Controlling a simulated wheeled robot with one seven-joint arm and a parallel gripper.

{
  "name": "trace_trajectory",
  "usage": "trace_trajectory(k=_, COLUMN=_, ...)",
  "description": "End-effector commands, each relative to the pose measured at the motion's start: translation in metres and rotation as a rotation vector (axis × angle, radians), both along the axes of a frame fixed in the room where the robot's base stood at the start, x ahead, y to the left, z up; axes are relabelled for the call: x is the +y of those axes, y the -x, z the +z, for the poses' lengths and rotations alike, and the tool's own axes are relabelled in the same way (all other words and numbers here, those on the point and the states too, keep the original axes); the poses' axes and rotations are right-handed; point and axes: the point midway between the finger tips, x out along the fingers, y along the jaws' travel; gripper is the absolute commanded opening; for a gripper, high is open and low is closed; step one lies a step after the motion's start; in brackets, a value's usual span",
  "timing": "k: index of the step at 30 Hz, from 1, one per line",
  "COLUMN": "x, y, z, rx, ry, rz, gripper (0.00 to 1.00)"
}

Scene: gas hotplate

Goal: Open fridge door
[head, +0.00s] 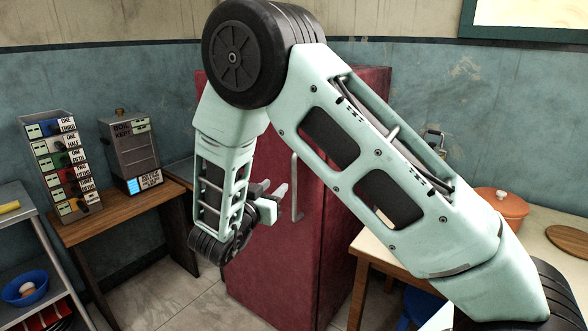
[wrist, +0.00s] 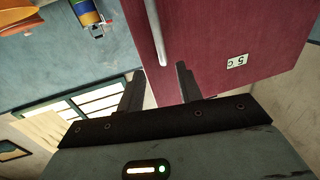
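The dark red fridge (head: 265,268) stands against the back wall in the head view, and its door looks shut. In the wrist view the handle (wrist: 155,30) ends in the gap between the tips of my open gripper (wrist: 158,72). I cannot tell whether a finger touches it. My arm hides the upper part of the fridge door.
A wooden table (head: 375,243) with an orange pot (head: 503,207) stands close to the fridge's right. A wooden bench (head: 125,208) with panels of switches is on the left. A shelf with a blue bowl (head: 27,288) is at far left. Floor (head: 170,295) before the fridge is clear.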

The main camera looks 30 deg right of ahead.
Motion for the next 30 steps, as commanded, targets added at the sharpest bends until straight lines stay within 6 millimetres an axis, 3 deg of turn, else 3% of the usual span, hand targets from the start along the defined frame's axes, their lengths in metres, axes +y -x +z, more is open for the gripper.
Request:
trace_trajectory(k=15, x=-0.09, y=-0.053, z=0.001, rx=-0.001, ry=-0.001, rz=-0.001, gripper=0.35)
trace_trajectory(k=21, x=-0.106, y=-0.064, z=0.0, rx=0.0, ry=-0.001, rz=0.001, gripper=0.35)
trace_trajectory(k=30, x=-0.11, y=-0.067, z=0.0, rx=0.001, ry=-0.002, rz=0.002, gripper=0.35)
